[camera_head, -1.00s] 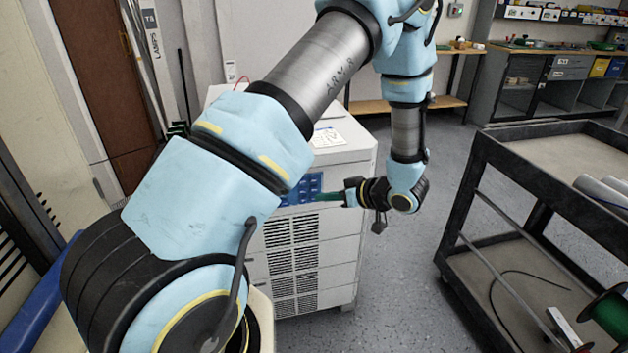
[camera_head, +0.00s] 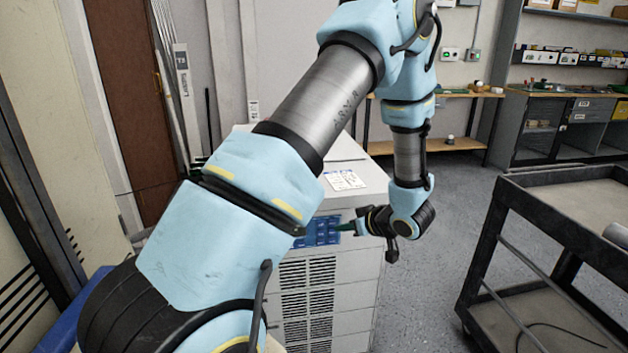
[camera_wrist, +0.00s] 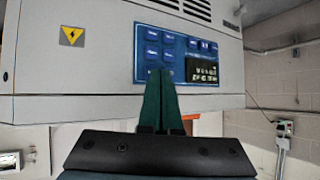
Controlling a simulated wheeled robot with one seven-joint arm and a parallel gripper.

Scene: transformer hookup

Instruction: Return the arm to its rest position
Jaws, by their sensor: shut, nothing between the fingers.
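My arm reaches up and over from the lower left in the head view, then bends down at the right. My gripper (camera_head: 348,229) points left, in front of the blue panel (camera_head: 322,232) of a light grey cabinet (camera_head: 330,300). In the wrist view my gripper's green fingers (camera_wrist: 161,97) are together with nothing between them. Their tips overlap the lower edge of the blue panel (camera_wrist: 180,55) in that view. I cannot tell whether they touch it. The cabinet (camera_wrist: 65,75) also carries a yellow warning sign (camera_wrist: 73,36).
A dark cart (camera_head: 560,205) stands at the right, with open floor (camera_head: 425,300) between it and the cabinet. A paper sheet (camera_head: 343,180) lies on the cabinet top. A workbench (camera_head: 565,120) and a wooden shelf (camera_head: 440,144) are at the back. A brown door (camera_head: 125,80) is at the left.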

